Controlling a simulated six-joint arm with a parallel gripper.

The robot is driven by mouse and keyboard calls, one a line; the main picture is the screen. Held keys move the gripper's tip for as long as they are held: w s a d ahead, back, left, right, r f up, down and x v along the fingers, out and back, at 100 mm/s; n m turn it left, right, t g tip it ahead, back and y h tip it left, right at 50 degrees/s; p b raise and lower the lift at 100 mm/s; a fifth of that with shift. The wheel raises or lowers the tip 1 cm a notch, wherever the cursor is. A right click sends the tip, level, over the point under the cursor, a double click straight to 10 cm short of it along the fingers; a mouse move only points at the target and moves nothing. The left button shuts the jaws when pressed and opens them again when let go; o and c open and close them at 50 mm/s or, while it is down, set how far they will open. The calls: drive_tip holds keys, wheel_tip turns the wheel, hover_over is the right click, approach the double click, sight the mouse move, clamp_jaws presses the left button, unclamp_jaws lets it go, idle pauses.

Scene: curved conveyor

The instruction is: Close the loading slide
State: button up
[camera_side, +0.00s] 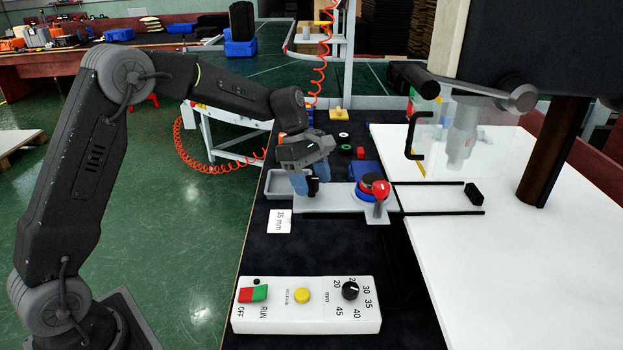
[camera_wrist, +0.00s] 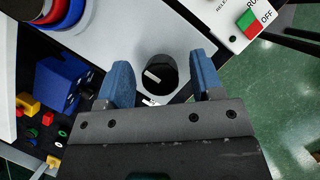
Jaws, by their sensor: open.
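The loading slide is a light grey plate (camera_side: 340,203), drawn out to the left of the rails in the side view; it also shows in the wrist view (camera_wrist: 125,35). A blue and red round part (camera_side: 372,188) sits at its right end. A black round knob (camera_wrist: 158,76) with a white mark stands on the slide's left part. My gripper (camera_side: 311,183) is open over this left part, fingers pointing down. In the wrist view the blue fingertips (camera_wrist: 163,76) lie on either side of the knob, with gaps visible.
Two black rails (camera_side: 440,212) run right to a black block (camera_side: 474,194) on the white table. A control box (camera_side: 305,305) stands in front, a "35 mm" card (camera_side: 279,221) beside the slide. A grey tray (camera_side: 285,181) and a blue block (camera_wrist: 62,82) are close by.

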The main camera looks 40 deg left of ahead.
sight(374, 179)
drive_tip(key=shift+c, duration=0.4)
clamp_jaws()
drive_tip(key=w+d, duration=0.9)
drive_tip(key=shift+w+d, duration=0.2)
drive_tip(key=shift+w, duration=0.1)
drive_tip(key=shift+o, duration=0.4)
unclamp_jaws()
drive_tip(key=v, duration=1.3)
drive_tip(key=shift+a+r, duration=0.15)
drive_tip(key=shift+r, duration=0.2)
drive_tip(key=shift+c, duration=0.2)
